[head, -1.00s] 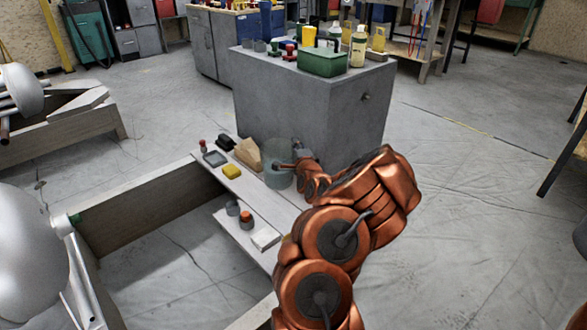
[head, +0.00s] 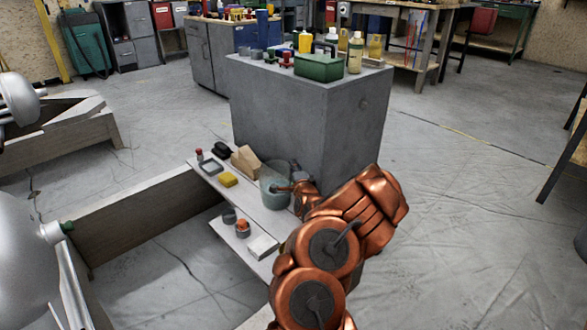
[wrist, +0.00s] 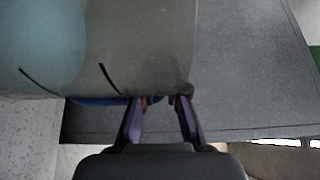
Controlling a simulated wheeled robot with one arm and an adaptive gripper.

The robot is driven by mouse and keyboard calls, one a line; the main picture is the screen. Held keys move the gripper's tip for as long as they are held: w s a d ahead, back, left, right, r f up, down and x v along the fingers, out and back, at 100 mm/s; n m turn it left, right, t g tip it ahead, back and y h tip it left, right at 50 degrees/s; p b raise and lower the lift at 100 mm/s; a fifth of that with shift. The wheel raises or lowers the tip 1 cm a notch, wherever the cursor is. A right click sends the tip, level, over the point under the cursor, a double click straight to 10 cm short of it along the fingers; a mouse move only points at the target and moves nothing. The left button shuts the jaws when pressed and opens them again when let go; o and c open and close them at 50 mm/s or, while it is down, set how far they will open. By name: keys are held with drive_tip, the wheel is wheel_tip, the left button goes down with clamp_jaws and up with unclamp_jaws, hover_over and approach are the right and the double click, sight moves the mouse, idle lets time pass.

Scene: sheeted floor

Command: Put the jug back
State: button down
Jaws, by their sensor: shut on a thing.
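The jug is a clear, bluish see-through vessel (head: 274,190), upright at the right end of the narrow plank (head: 237,199), beside the grey cabinet. I cannot tell whether its base touches the plank. My gripper (head: 294,188) reaches it from the right and is shut on it. In the wrist view the jug (wrist: 120,50) fills the upper left, with dark marks on its wall. The gripper's fingers (wrist: 160,108) are at its near edge there. The part between the fingers is mostly hidden, so the exact grip cannot be made out.
On the plank stand a wooden block (head: 246,160), a yellow block (head: 228,180), a grey tray (head: 211,167) and a red-topped item (head: 199,155). A lower shelf holds an orange-and-grey cup (head: 243,228) and a white block (head: 263,246). The grey cabinet (head: 275,110) stands close behind.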

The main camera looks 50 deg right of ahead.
drive_tip(key=c, duration=1.2)
unclamp_jaws()
drive_tip(key=shift+r+p, duration=0.2)
drive_tip(key=shift+p, duration=0.1)
drive_tip(key=p+v, duration=0.4)
drive_tip(key=v, duration=0.8)
drive_tip(key=w+a+n+g+y, duration=0.1)
drive_tip(key=w+a+n+y, duration=0.25)
drive_tip(key=a, duration=0.35)
drive_tip(key=w+a+f+n+g+y, duration=0.1)
drive_tip(key=w+a+n+y, duration=0.2)
drive_tip(key=a+n, duration=0.35)
drive_tip(key=w+a+n+g+y, duration=0.1)
drive_tip(key=w+a+n+y, duration=0.2)
drive_tip(key=a, duration=0.5)
drive_tip(key=s+a+n+g+y, duration=0.35)
drive_tip(key=s+a+g, duration=0.2)
drive_tip(key=a, duration=0.55)
drive_tip(key=s+a+r+n+g, duration=0.3)
drive_tip(key=s+a+r, duration=0.1)
drive_tip(key=s, duration=0.6)
drive_tip(key=s+a+r+n+g+h, duration=0.1)
drive_tip(key=s+a+r+n+g, duration=0.2)
drive_tip(key=s, duration=0.7)
drive_tip(key=s+a+r+n+g+h, duration=0.1)
drive_tip(key=s+a+r+n+g, duration=0.2)
drive_tip(key=s+a+r, duration=0.3)
drive_tip(key=s, duration=0.4)
drive_tip(key=shift+a+r, duration=0.15)
drive_tip(key=shift+a, duration=0.1)
